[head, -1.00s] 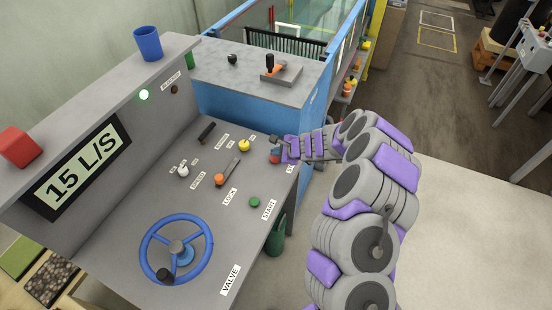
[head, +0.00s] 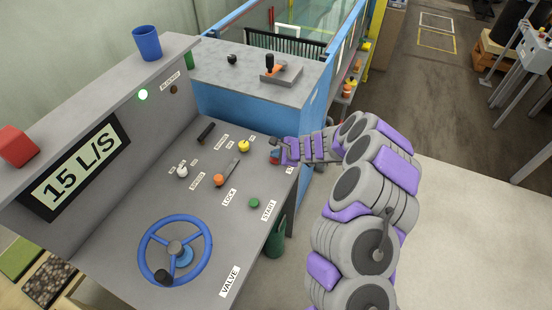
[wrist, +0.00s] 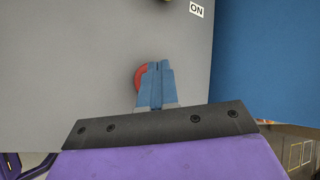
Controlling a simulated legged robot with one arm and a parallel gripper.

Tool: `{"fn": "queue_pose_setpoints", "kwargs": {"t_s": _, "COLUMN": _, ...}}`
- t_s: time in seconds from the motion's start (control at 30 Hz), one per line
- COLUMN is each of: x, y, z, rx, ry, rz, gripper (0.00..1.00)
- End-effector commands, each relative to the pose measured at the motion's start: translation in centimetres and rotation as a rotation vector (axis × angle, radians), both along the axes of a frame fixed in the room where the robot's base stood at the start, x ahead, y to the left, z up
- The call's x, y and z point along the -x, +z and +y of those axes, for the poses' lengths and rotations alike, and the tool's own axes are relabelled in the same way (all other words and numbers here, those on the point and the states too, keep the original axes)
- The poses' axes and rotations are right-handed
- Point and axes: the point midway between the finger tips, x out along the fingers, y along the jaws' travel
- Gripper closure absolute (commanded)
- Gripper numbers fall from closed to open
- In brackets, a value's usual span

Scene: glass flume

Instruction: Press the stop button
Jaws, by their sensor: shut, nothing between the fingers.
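The red stop button (wrist: 139,79) shows in the wrist view as a red round edge, mostly hidden behind my gripper (wrist: 154,68). My gripper's blue fingers are shut together with nothing between them. Their tips overlap the button in the picture; I cannot tell whether they touch it. In the head view a bit of the red button (head: 274,162) shows at the right edge of the grey console (head: 135,230), under my gripper (head: 275,150). The label beside it is mostly covered by my arm.
A green START button (head: 254,203), a yellow knob (head: 244,146), an orange-ended LOCK lever (head: 219,180) and a blue valve wheel (head: 176,252) are on the console. The display (head: 77,168) reads 15 L/S. A green lamp (head: 143,95) is lit.

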Motion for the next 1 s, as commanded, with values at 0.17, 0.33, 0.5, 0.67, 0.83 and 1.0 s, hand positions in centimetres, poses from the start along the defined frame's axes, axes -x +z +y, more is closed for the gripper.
{"fn": "queue_pose_setpoints", "kwargs": {"t_s": 0.17, "x": 0.0, "y": -0.2, "z": 0.0, "rx": 0.0, "ry": 0.0, "rz": 0.0, "gripper": 1.0}}
{"fn": "queue_pose_setpoints", "kwargs": {"t_s": 0.33, "x": 0.0, "y": -0.4, "z": 0.0, "rx": 0.0, "ry": 0.0, "rz": 0.0, "gripper": 1.0}}
{"fn": "queue_pose_setpoints", "kwargs": {"t_s": 0.5, "x": 0.0, "y": -0.4, "z": 0.0, "rx": 0.0, "ry": 0.0, "rz": 0.0, "gripper": 1.0}}
{"fn": "queue_pose_setpoints", "kwargs": {"t_s": 0.67, "x": 0.0, "y": -0.1, "z": -0.1, "rx": 0.0, "ry": 0.0, "rz": 0.0, "gripper": 1.0}}
{"fn": "queue_pose_setpoints", "kwargs": {"t_s": 0.83, "x": 0.0, "y": 0.9, "z": -0.2, "rx": -0.001, "ry": -0.001, "rz": 0.0, "gripper": 1.0}}
{"fn": "queue_pose_setpoints", "kwargs": {"t_s": 1.0, "x": 0.0, "y": 1.6, "z": -0.3, "rx": -0.001, "ry": -0.001, "rz": 0.0, "gripper": 1.0}}
